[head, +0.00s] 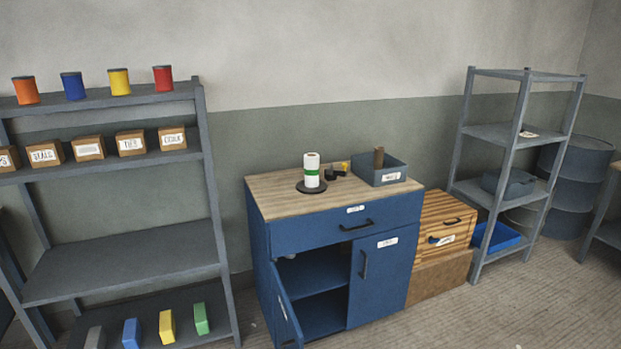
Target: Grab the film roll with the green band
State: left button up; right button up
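A white film roll with a green band (312,171) stands upright on a dark round base (311,187) on the wooden top of the blue cabinet (270,195). The band goes around its middle. Nothing touches it from the sides. Neither of my grippers is in the head view.
A grey bin (378,175) and small dark items (335,172) sit right of the roll. The cabinet's left door (285,310) hangs open. A shelf (120,262) with cans and boxes stands left. A wooden crate (445,222) and a rack (508,140) stand right. Floor shows in front.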

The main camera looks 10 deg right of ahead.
aim_at(312, 160)
jog(key=i+l+u, duration=0.1)
jog(key=u, duration=0.35)
jog(key=i+l+u, duration=0.1)
jog(key=u, duration=0.3)
jog(key=l+u, duration=0.3)
jog(key=u, duration=0.15)
